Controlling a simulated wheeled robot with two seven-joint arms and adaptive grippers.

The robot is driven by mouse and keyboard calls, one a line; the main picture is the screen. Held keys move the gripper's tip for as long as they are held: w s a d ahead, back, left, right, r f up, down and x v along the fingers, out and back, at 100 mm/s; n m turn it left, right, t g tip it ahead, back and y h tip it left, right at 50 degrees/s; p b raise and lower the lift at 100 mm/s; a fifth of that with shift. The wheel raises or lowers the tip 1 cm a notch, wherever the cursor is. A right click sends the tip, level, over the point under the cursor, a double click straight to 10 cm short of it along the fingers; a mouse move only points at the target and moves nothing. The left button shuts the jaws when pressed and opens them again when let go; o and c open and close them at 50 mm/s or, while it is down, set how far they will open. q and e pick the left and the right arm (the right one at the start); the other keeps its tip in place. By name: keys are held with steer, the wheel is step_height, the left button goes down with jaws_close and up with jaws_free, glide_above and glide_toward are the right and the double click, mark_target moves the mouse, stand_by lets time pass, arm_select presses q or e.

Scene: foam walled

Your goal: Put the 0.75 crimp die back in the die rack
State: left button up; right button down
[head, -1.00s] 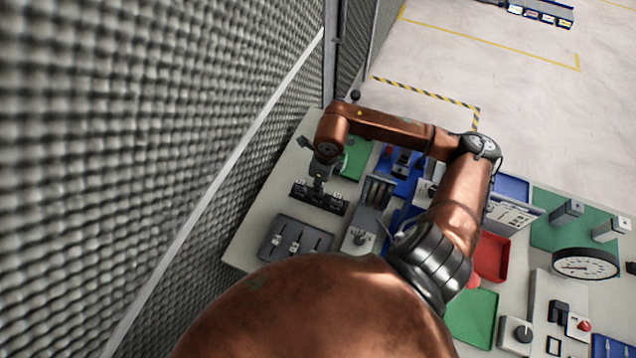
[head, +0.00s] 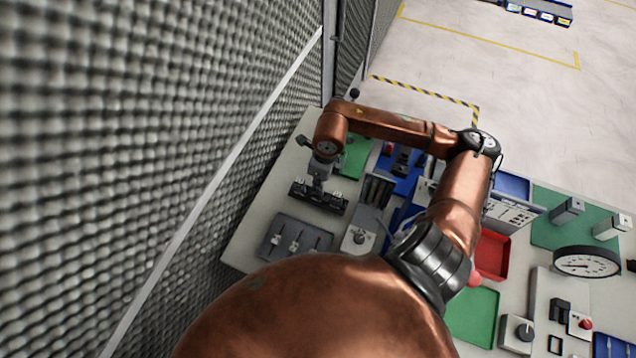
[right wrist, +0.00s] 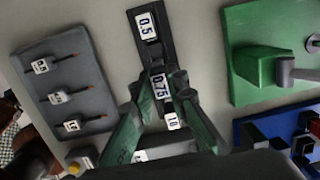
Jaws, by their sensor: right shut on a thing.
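The die rack (head: 334,206) is a dark bar on the bench at the left. In the right wrist view the rack (right wrist: 153,53) runs down the middle, with a die labelled 0.5 (right wrist: 147,26) at its top and one labelled 1.0 (right wrist: 172,121) lower down. The 0.75 crimp die (right wrist: 160,86) is between the fingertips of my right gripper (right wrist: 158,92), which is shut on it. It lines up with the middle of the rack, between the other two dies. How deep it sits is hidden. In the head view my right gripper (head: 317,183) is over the rack. My left gripper is out of view.
A grey tray (head: 275,250) with small labelled tools lies in front of the rack. A green pad (head: 355,160) and a blue tray (head: 395,183) lie beyond and to the right. A grey foam wall (head: 150,150) bounds the left side.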

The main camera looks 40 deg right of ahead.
steer(key=shift+f+b, duration=1.15)
steer(key=shift+f, duration=0.2)
steer(key=c, duration=1.8)
jaws_free()
steer(key=shift+r, duration=0.1)
steer(key=r, duration=0.4)
steer(key=s+r, duration=0.1)
steer(key=r, duration=0.7)
steer(key=shift+s+d, duration=0.2)
steer(key=shift+d, duration=0.1)
steer(key=shift+f, duration=0.1)
